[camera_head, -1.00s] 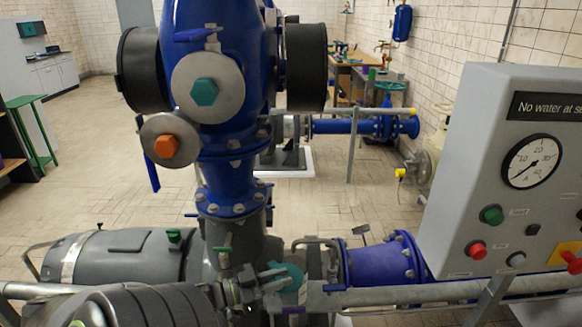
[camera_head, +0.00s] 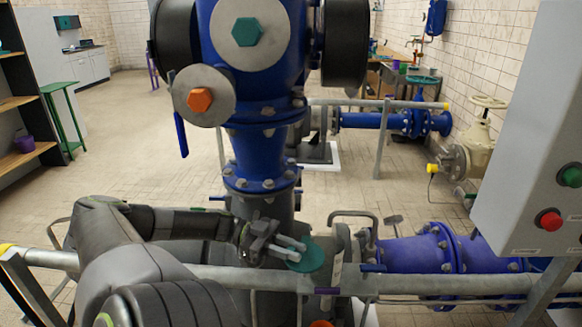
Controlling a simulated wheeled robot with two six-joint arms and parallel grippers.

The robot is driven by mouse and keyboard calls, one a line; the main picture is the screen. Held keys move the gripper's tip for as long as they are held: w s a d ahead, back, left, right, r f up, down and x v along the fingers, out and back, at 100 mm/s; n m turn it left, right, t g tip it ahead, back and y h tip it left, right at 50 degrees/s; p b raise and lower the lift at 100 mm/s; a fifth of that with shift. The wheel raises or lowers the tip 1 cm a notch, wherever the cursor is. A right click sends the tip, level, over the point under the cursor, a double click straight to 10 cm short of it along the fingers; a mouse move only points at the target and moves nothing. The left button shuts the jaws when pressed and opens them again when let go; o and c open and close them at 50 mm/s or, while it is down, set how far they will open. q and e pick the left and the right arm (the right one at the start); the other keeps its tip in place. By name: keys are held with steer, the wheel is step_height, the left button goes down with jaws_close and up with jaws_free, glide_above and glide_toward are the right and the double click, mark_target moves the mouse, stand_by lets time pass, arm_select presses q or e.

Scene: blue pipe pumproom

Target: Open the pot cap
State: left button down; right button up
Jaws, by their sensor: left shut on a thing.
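The pot cap looks to be the teal round piece (camera_head: 308,257) low in the middle of the head view, in front of the grey pump body. My left gripper (camera_head: 291,249) reaches it from the left. Its grey fingers are shut on the teal piece's near left side and cover part of it. I cannot tell whether the cap is seated or lifted, as the pot under it is hidden. My right gripper is out of view.
A grey rail (camera_head: 420,281) crosses in front of the pump. A blue pipe (camera_head: 410,252) runs to the right, and a tall blue pipe column (camera_head: 262,155) rises behind my gripper. A grey control box (camera_head: 540,130) stands close on the right. Tiled floor is open at left.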

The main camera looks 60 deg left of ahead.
arm_select(q)
steer(key=shift+a+f+g, duration=0.1)
steer(key=shift+a+g, duration=0.05)
steer(key=shift+g, duration=0.15)
steer(key=shift+s+m, duration=0.1)
steer(key=shift+m, duration=0.2)
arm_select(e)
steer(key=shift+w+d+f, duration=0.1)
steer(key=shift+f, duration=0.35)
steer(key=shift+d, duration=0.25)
arm_select(q)
steer(key=c, duration=1.3)
jaws_free()
steer(key=shift+c, duration=0.2)
